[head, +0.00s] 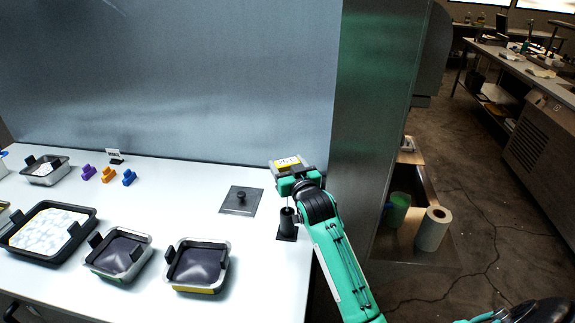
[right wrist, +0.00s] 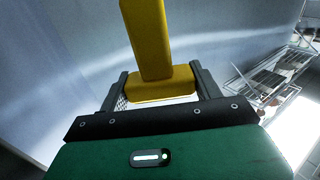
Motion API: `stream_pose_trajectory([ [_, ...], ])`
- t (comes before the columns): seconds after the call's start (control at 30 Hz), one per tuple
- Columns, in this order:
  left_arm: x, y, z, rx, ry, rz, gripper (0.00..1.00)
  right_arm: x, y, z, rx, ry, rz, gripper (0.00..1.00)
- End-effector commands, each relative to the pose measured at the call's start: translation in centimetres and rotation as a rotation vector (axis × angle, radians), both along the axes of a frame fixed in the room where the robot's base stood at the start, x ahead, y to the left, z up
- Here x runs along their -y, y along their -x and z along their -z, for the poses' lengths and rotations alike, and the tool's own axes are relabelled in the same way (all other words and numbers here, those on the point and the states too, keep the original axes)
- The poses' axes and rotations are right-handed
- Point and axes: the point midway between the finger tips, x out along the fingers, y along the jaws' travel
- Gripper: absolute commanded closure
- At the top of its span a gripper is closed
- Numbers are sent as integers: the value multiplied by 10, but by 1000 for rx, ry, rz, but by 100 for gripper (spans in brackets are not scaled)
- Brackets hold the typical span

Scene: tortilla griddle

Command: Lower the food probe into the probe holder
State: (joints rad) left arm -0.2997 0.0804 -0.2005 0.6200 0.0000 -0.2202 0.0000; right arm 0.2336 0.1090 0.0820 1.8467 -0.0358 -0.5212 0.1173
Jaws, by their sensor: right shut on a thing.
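The food probe (head: 287,162) is yellow with a small display on top, which shows digits in the head view. My right gripper (head: 294,181) is shut on it. In the right wrist view, the yellow probe body (right wrist: 160,85) sits between the two dark fingers. The probe holder (head: 287,221) is a black upright cylinder on a dark square base near the table's right edge. The probe is above the holder, and a thin stem seems to run down to the holder's top. I cannot tell whether its tip is inside. My left gripper is not in view.
A grey plate with a black knob (head: 240,200) lies left of the holder. Lidded trays (head: 198,288) and a large black-rimmed pan (head: 90,222) stand further left. Small purple, orange and blue pieces (head: 129,177) sit behind them. A tall steel panel (head: 240,80) backs the table.

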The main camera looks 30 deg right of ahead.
Motion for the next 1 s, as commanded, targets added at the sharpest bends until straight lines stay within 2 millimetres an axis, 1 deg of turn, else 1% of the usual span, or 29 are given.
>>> stream_pose_trajectory([
  [0.23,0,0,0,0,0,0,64,0,0,5,-1,0,0,55],
  [0.57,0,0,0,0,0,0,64,0,0,5,0,0,0,55],
  [1.0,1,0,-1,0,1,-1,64,0,0,11,0,0,0,55],
])
